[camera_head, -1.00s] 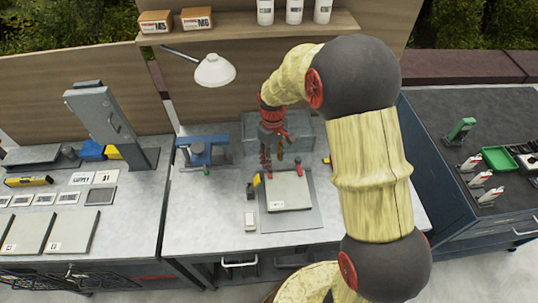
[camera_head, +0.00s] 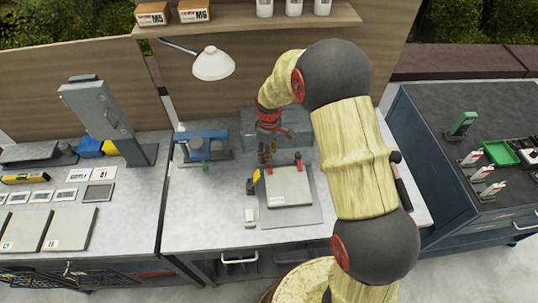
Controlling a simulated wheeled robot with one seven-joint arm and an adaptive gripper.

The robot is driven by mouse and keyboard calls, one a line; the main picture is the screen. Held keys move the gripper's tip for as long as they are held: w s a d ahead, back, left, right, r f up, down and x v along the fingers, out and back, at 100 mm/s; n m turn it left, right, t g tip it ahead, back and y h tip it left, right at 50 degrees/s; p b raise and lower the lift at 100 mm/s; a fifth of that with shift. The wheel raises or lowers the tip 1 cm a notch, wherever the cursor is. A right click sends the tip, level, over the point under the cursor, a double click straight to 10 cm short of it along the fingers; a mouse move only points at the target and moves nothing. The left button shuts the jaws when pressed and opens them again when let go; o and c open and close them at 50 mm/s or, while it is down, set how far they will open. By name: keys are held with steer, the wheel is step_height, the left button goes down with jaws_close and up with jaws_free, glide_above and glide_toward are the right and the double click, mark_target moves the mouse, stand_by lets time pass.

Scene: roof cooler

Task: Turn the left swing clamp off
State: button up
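A pale square plate (camera_head: 290,188) with a small label lies on a grey base (camera_head: 302,215) on the middle bench. Two small red clamps stand at its back edge: the left swing clamp (camera_head: 269,171), partly hidden by my gripper, and a right one (camera_head: 299,162). My gripper (camera_head: 267,160) hangs pointing down just above or at the left clamp. It is too small and dark to tell how far its fingers are apart, or whether they touch the clamp.
A yellow-and-black item (camera_head: 254,181) stands at the plate's left, with a small pale block (camera_head: 250,217) in front. A blue device (camera_head: 203,146) is farther left, a grey box (camera_head: 245,125) behind. A lamp (camera_head: 212,64) overhangs the bench. The bench's front left is clear.

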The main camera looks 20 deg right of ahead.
steer(key=shift+f, duration=0.25)
steer(key=shift+c, duration=0.6)
jaws_close()
